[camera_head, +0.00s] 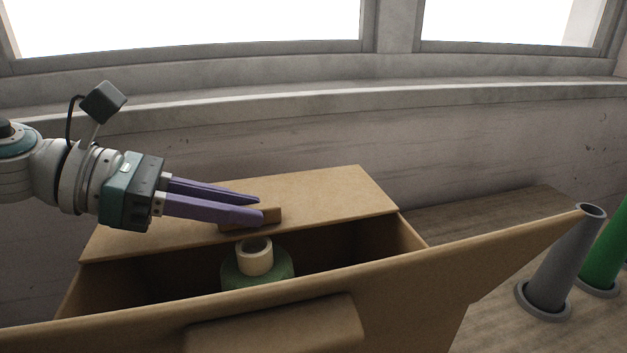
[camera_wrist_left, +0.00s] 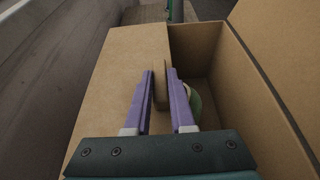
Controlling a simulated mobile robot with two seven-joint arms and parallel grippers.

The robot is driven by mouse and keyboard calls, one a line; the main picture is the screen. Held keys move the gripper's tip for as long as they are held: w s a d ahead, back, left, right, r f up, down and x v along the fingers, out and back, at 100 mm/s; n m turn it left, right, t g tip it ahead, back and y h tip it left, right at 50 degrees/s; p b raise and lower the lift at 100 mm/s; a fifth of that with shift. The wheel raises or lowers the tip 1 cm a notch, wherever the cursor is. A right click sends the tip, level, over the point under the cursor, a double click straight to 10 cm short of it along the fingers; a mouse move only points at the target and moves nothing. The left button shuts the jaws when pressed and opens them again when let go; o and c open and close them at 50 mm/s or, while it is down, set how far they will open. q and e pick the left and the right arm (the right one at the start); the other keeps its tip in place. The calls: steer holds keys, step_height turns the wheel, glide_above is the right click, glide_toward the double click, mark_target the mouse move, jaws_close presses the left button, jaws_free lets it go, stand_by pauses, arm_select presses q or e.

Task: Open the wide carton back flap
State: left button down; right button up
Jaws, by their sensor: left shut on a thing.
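The wide cardboard carton (camera_head: 408,238) stands in the middle of the head view with its front part open. Its back flap (camera_head: 335,192) lies roughly flat over the rear part of the opening; it also shows in the left wrist view (camera_wrist_left: 112,85). A small brown tab (camera_head: 271,215) stands up near the flap's inner edge. My left gripper (camera_head: 262,210) comes in from the left, above the flap, and is shut on this tab. In the left wrist view the purple fingers (camera_wrist_left: 160,85) lie on either side of the tab. My right gripper is not in view.
The front flap (camera_head: 430,268) is folded outward toward me and has its own tab (camera_head: 275,328). A green and cream yarn cone (camera_head: 257,262) stands inside the carton. A grey cone (camera_head: 562,255) and a green cone (camera_head: 608,245) stand at the right. A wall with windows is behind.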

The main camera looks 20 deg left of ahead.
arm_select(q)
steer(key=shift+r, duration=0.1)
steer(key=shift+w+a+r+n+g+h+b, duration=0.2)
steer(key=shift+w+r+n+g+b, duration=0.05)
steer(key=shift+r+n+b, duration=0.3)
steer(key=shift+w+a+r+n+g+h+b, duration=0.25)
steer(key=shift+r+n+b, duration=0.15)
steer(key=shift+r, duration=0.2)
steer(key=w+r+n+b, duration=0.1)
steer(key=b, duration=0.1)
steer(key=a+r+n+g+h+b, duration=0.1)
steer(key=shift+w+r+n+b, duration=0.25)
steer(key=shift+w+r+b, duration=0.1)
steer(key=shift+w+b, duration=0.05)
steer(key=shift+w+a+r, duration=0.15)
steer(key=shift+w+r, duration=0.05)
steer(key=shift+r, duration=0.1)
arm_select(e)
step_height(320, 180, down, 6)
arm_select(q)
steer(key=shift+h, duration=0.25)
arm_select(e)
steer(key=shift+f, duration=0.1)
